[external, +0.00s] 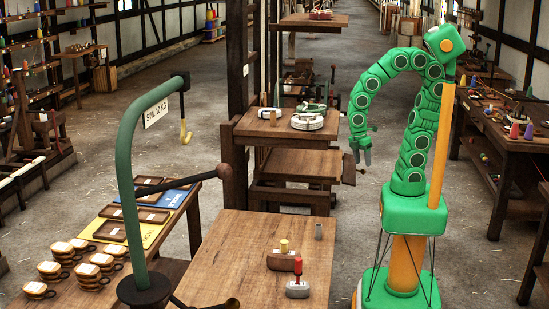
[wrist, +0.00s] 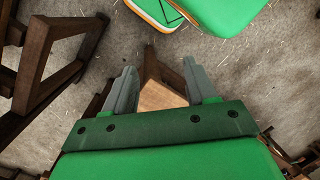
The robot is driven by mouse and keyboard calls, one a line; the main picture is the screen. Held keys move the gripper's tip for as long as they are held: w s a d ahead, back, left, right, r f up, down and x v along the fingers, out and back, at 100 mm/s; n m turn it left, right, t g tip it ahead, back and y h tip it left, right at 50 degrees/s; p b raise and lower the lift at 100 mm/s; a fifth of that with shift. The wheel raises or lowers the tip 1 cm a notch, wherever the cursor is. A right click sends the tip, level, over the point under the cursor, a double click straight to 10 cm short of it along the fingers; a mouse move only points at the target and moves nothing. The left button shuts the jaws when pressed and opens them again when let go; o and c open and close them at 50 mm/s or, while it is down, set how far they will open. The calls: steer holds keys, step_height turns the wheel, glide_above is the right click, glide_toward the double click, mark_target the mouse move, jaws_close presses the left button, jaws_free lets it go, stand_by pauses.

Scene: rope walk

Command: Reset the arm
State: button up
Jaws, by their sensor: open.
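My gripper (external: 365,156) hangs from the end of my green segmented arm, which arches up and over to the left and points down. It is beside the right end of the wooden benches in the middle. In the wrist view my gripper (wrist: 158,92) shows two grey fingers spread apart with nothing between them. Beyond the fingers are a wooden surface and the floor. No object is in its grasp.
A green crane post (external: 128,180) with a hook stands left. Coiled rope (external: 307,121) lies on a bench behind. A cluttered workbench (external: 510,135) stands right.

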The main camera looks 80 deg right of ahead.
steer(key=s+d+r+m, duration=0.4)
steer(key=s+r+m, duration=0.1)
steer(key=m, duration=0.4)
steer(key=shift+d+r+t, duration=0.2)
steer(key=shift+r+t, duration=0.1)
steer(key=shift+r, duration=0.4)
steer(key=shift+s, duration=0.1)
